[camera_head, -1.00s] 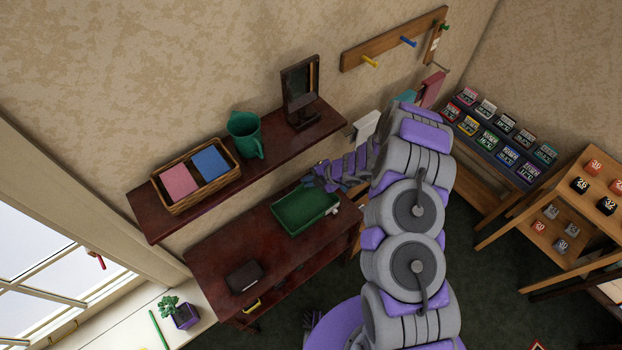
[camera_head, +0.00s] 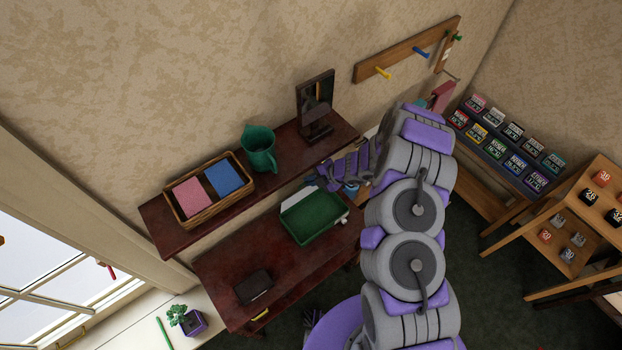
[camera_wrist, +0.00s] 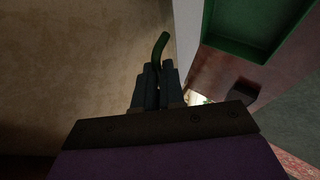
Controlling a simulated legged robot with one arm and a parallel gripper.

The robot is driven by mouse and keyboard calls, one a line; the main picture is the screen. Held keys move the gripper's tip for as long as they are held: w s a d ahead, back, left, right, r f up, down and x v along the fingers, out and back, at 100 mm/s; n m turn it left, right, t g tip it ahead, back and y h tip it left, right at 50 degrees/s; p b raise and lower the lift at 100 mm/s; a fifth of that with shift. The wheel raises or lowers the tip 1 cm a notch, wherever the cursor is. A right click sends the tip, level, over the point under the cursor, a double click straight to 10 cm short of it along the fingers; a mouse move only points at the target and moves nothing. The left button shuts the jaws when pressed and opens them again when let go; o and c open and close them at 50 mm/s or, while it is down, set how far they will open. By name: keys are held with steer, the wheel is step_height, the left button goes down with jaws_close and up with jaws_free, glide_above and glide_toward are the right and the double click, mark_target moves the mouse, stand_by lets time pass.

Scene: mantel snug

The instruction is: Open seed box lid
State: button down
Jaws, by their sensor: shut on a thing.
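My gripper (camera_head: 324,176) is beside the front edge of the wall shelf, above the back of the green tray (camera_head: 312,222). In the wrist view my gripper (camera_wrist: 157,68) is shut on a thin, curved dark green piece (camera_wrist: 160,45) that sticks out past the fingertips. I cannot tell what this piece belongs to. A small dark box (camera_head: 253,287) lies on the reddish-brown table, away from my gripper. It looks closed. I cannot tell for sure whether it is the seed box.
The shelf (camera_head: 282,185) above the table holds a wicker basket (camera_head: 207,216), a green jug (camera_head: 259,150) and a dark framed stand (camera_head: 315,105). A potted plant (camera_head: 193,322) is on the windowsill. The table (camera_head: 280,270) is bare between box and tray.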

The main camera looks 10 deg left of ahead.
steer(key=c, duration=1.2)
jaws_free()
steer(key=shift+c, duration=0.2)
steer(key=shift+r, duration=0.1)
steer(key=v, duration=1.7)
steer(key=shift+d, duration=0.2)
steer(key=s+a+r+n+g+h+b, duration=0.1)
steer(key=s+a+r+n+g+b, duration=0.1)
steer(key=s+r+n+b, duration=0.65)
steer(key=s+a+r+n+g+h+b, duration=0.1)
steer(key=s+n, duration=0.5)
steer(key=n, duration=0.8)
steer(key=s+d+f+n+h+b, duration=0.1)
steer(key=s+d+n+h+b, duration=0.2)
steer(key=s+n, duration=0.7)
steer(key=s+d+f+n+h+b, duration=0.1)
steer(key=s+d+n+h+b, duration=0.2)
steer(key=s+d+n+b, duration=0.3)
steer(key=s+d+n, duration=0.3)
steer(key=s+n, duration=0.2)
steer(key=shift+s+f+g+h+b, duration=0.2)
steer(key=shift+g+h+b, duration=0.1)
steer(key=shift+g+b, duration=0.1)
